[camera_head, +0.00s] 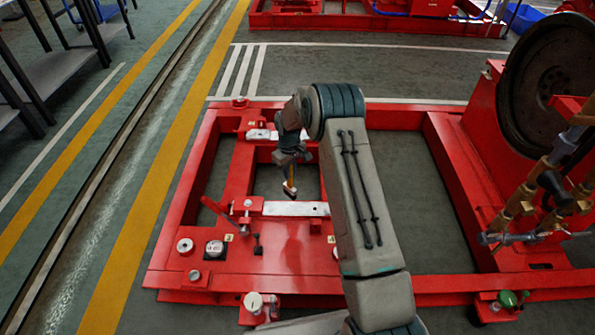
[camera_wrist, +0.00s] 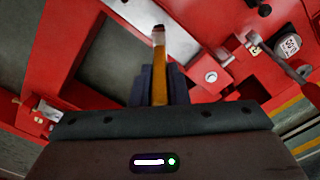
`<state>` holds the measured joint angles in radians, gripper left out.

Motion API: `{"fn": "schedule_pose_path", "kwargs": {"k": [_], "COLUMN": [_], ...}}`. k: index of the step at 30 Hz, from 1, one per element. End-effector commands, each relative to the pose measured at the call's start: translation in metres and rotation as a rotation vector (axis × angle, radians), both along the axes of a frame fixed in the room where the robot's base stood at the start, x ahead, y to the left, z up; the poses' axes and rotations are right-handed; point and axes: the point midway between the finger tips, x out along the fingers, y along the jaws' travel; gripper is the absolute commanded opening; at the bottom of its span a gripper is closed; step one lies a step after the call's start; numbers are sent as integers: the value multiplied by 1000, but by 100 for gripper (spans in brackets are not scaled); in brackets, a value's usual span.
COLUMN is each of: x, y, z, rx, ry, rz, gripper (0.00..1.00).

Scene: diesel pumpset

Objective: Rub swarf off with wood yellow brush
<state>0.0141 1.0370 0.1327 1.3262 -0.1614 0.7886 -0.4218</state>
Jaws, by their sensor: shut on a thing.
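My gripper (camera_head: 288,168) is shut on the yellow wooden brush (camera_head: 289,187) and points down over the red pumpset frame. In the wrist view, the gripper (camera_wrist: 158,75) holds the yellow handle (camera_wrist: 159,88) between its dark fingers; the brush's pale collar and dark tip reach forward. A bare silver pad (camera_head: 297,209) lies on the frame below and near the brush tip; it also shows behind the brush in the wrist view (camera_wrist: 178,42). The brush looks raised above the pad, but I cannot tell the gap. I cannot make out swarf on the pad.
A second silver pad (camera_head: 262,135) is partly hidden by my arm. A red lever (camera_head: 217,210), round gauges or caps (camera_head: 214,248) and a small black part (camera_head: 257,244) stand on the frame. A large dark flywheel (camera_head: 553,82) and brass pipes (camera_head: 535,195) are at right.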

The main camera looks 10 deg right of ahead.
Motion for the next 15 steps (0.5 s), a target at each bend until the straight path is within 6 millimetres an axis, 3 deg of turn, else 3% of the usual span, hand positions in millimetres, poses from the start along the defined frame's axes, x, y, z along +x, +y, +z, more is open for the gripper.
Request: {"fn": "schedule_pose_path", "kwargs": {"k": [15], "x": [10], "y": [52], "z": [-1], "rx": [1], "ry": [-1], "rz": [2], "gripper": [0]}}
